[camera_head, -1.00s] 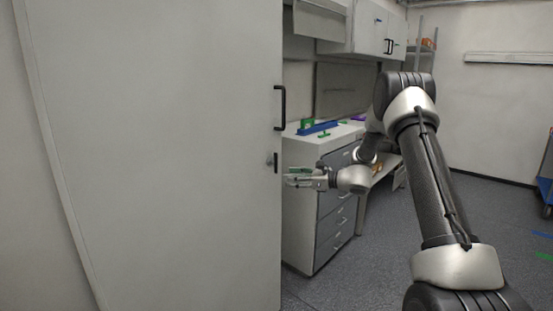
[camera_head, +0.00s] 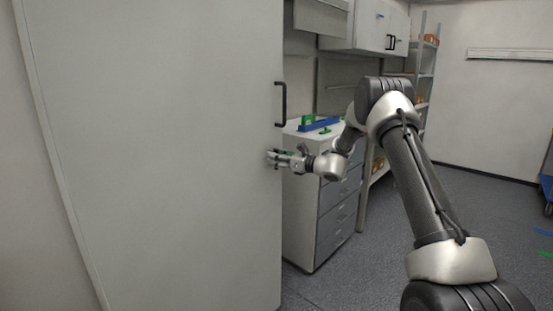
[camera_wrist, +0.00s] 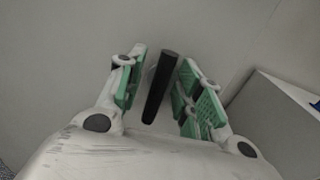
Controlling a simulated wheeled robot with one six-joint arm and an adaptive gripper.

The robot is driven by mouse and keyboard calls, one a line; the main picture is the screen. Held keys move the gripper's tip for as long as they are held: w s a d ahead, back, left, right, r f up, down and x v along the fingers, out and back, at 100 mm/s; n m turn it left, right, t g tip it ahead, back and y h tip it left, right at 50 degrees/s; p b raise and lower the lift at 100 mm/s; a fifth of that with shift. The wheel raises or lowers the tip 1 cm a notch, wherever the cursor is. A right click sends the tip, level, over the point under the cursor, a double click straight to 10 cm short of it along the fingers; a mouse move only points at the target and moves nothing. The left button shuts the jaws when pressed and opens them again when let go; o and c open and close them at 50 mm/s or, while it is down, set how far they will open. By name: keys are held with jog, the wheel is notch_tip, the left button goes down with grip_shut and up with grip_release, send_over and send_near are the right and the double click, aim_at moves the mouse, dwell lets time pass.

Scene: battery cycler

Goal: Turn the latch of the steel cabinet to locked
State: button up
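The steel cabinet (camera_head: 160,150) fills the left of the head view as a large pale door with a black pull handle (camera_head: 281,104) at its right edge. In the wrist view, the latch (camera_wrist: 160,88) is a dark bar, slightly tilted in the picture. My gripper (camera_head: 271,158) is at the cabinet's right edge, below the handle, and largely hides the latch there. In the wrist view, my gripper (camera_wrist: 167,82) is open, with one green-padded finger on each side of the latch. Small gaps show between pads and latch; I cannot tell whether either finger touches it.
A drawer unit (camera_head: 338,208) stands right of the cabinet, with a blue and green item (camera_head: 318,124) on top. Wall cupboards (camera_head: 375,27) hang above it. A shelf rack (camera_head: 424,75) stands behind my arm. The floor at right is mostly clear.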

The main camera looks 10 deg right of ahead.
grip_shut()
jog(key=shift+n, duration=0.4)
jog(key=n, duration=0.3)
jog(key=shift+s+a+h, duration=0.2)
jog(key=shift+a+h, duration=0.05)
jog(key=shift+h, duration=0.05)
jog(key=shift+s+a+f+n+h, duration=0.1)
jog(key=shift+f+n+h, duration=0.3)
jog(key=shift+n, duration=1.6)
jog(key=shift+s+a+f+n+h, duration=0.1)
jog(key=shift+n+h, duration=0.55)
jog(key=shift+n, duration=1.35)
jog(key=shift+s+a+f+n+h, duration=0.1)
jog(key=shift+f+n+h, duration=0.3)
jog(key=shift+n, duration=1.6)
jog(key=shift+r+h, duration=0.1)
jog(key=shift+h, duration=0.15)
